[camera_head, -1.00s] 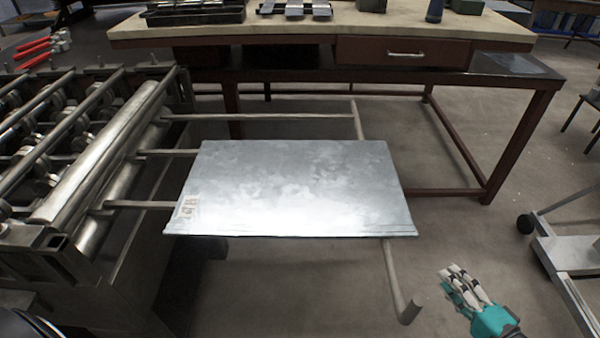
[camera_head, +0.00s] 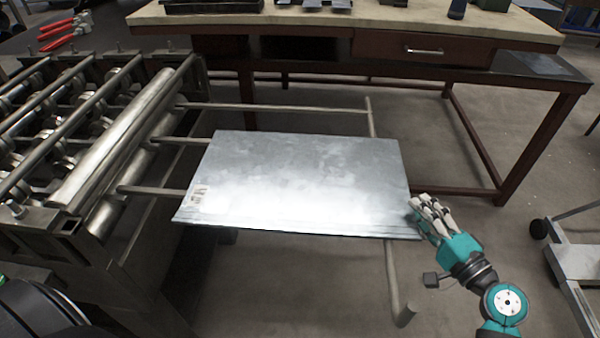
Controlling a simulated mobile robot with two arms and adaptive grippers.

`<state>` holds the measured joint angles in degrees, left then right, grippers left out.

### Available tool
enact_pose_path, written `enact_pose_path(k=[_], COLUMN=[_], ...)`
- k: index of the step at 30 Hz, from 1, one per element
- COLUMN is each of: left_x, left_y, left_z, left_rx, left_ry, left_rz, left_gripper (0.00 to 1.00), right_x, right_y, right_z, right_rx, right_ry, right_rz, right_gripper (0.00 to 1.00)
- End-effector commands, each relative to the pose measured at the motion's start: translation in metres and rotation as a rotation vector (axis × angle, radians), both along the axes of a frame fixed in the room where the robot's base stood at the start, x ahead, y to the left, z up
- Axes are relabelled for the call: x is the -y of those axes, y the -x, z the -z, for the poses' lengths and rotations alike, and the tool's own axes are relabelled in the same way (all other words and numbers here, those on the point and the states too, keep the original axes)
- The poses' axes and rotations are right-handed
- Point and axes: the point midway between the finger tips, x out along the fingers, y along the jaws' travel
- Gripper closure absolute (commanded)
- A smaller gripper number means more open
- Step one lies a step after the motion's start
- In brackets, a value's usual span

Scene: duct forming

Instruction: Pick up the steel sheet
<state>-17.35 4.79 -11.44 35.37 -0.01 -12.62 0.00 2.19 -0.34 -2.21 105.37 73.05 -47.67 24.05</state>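The steel sheet (camera_head: 300,184) is a flat, shiny grey rectangle with a small label at its left end. It lies level on the support rails (camera_head: 160,192) that stick out from the roller machine. My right gripper (camera_head: 421,212), with pale fingers and a teal body, is at the sheet's right edge near the front corner. Its fingertips are close to the edge; I cannot tell whether they touch it or how far apart they are. My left gripper is not in view.
The roller forming machine (camera_head: 110,150) stands at the left, with red-handled pliers (camera_head: 62,33) behind it. A workbench (camera_head: 350,22) with a drawer stands across the back. A grey wheeled stand (camera_head: 575,258) is at the right. Floor shows in front of the sheet.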

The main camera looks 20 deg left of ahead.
Motion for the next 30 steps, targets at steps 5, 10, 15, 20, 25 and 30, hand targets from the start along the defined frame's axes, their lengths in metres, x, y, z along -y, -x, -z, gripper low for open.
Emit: enact_pose_path(k=[5,10,15,20,25,30], left_x=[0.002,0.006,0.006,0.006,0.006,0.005], left_y=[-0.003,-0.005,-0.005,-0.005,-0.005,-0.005], left_z=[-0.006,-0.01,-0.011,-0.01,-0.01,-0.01], left_rx=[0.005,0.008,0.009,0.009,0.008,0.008], left_ry=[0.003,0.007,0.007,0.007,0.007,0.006], left_rz=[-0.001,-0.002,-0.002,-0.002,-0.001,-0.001], left_gripper=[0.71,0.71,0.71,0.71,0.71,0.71], right_x=[-0.016,-0.033,-0.039,-0.039,-0.039,-0.039], right_y=[-0.013,-0.03,-0.035,-0.035,-0.035,-0.035], right_z=[0.001,0.004,0.005,0.005,0.005,0.005], right_rx=[-0.002,-0.002,-0.001,-0.001,-0.001,-0.002], right_ry=[-0.003,-0.002,0.0,0.001,0.001,0.001], right_rz=[-0.001,-0.001,0.0,0.0,0.0,0.0], right_gripper=[0.7,0.7,0.7,0.7,0.91,1.0])
